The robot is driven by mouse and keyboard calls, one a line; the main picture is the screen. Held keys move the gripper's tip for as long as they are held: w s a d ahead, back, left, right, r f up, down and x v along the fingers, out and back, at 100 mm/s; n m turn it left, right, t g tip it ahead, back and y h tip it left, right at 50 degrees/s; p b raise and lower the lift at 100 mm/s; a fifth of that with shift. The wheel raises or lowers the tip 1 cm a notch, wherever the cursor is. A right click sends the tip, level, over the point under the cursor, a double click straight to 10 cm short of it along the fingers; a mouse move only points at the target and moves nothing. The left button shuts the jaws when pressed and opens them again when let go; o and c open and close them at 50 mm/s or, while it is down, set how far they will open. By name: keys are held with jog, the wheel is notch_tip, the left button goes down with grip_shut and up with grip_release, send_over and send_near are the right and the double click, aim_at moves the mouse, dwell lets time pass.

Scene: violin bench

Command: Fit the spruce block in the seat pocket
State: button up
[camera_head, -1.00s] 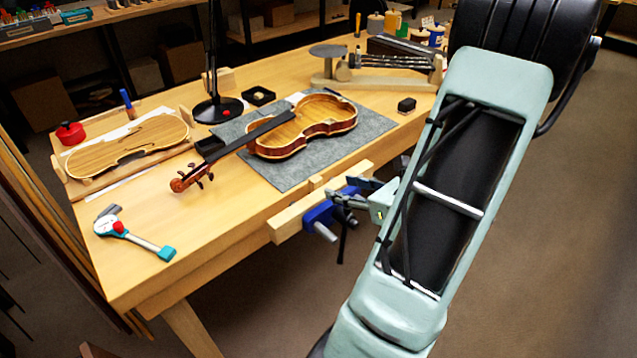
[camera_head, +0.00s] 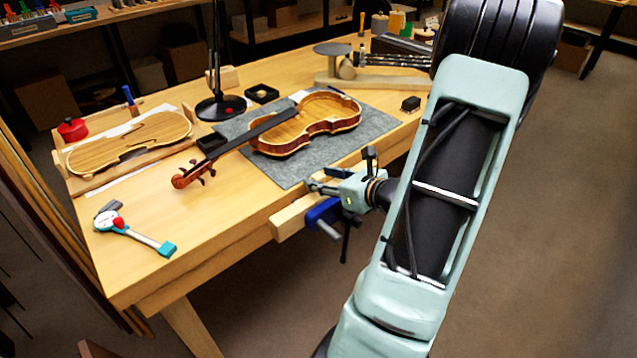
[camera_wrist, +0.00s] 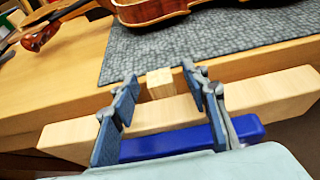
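A small pale wooden block (camera_wrist: 160,83), which looks like the spruce block, stands between the wooden vise jaw and the bench edge in the wrist view. My gripper (camera_wrist: 159,76) is open, with one finger on each side of the block and visible gaps to it. In the head view my gripper (camera_head: 342,170) is at the vise on the bench's front edge, and I cannot make out the block there. The open violin body (camera_head: 305,124) lies on a grey mat, its hollow facing up. I cannot pick out the seat pocket.
The blue vise (camera_head: 322,213) with its wooden jaw (camera_head: 287,222) projects from the bench front. The grey mat (camera_head: 285,176) lies just behind. A violin plate (camera_head: 128,143) rests in a cradle at left, with a dial caliper (camera_head: 140,237) in front. A black lamp base (camera_head: 220,108) stands behind.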

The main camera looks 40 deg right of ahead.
jog(key=c, duration=0.9)
jog(key=shift+r, duration=0.1)
